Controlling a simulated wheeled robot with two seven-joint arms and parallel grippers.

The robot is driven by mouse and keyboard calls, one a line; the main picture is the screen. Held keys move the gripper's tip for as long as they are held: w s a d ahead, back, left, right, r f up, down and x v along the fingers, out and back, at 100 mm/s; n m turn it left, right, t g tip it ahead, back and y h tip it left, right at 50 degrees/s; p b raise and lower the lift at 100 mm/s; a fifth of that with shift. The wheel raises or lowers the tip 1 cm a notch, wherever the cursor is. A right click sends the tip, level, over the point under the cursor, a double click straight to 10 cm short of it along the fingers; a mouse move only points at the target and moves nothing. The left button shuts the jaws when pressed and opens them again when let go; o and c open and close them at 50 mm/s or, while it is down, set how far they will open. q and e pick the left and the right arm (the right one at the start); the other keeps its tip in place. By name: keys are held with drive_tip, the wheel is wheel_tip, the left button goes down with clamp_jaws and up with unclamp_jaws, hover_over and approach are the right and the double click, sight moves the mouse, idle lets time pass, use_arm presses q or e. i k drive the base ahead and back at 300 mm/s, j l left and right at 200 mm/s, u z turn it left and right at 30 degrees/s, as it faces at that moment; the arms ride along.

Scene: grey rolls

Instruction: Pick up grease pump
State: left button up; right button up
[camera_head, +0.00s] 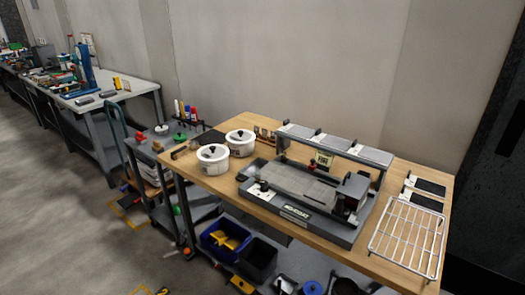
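I cannot pick out a grease pump for certain in the head view. Two white round pots with dark knobs stand on the wooden workbench (225,183): the front pot (213,163) and the back pot (241,145). A tall blue upright tool (87,66) stands on the far grey-topped table. Dark and coloured items on the lower shelf are small and partly hidden by the bench. Neither of my grippers shows in this view.
A grey machine (305,213) fills the middle of the workbench. A wire rack (407,236) lies at its right end. A small cart (166,141) with tools stands left of it. A blue bin (225,240) and a black bin (259,259) sit below. Grey floor (60,210) is open at left.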

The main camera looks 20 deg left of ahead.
sight(187, 107)
drive_tip(key=i+j, duration=0.1)
drive_tip(key=j, duration=0.25)
drive_tip(key=i+j, duration=0.1)
drive_tip(key=j, duration=0.3)
drive_tip(key=i+j, duration=0.1)
drive_tip(key=j, duration=0.25)
drive_tip(key=i+j, duration=0.15)
drive_tip(key=j, duration=0.25)
drive_tip(key=i+j, duration=0.1)
drive_tip(key=j, duration=0.25)
drive_tip(key=z, duration=0.05)
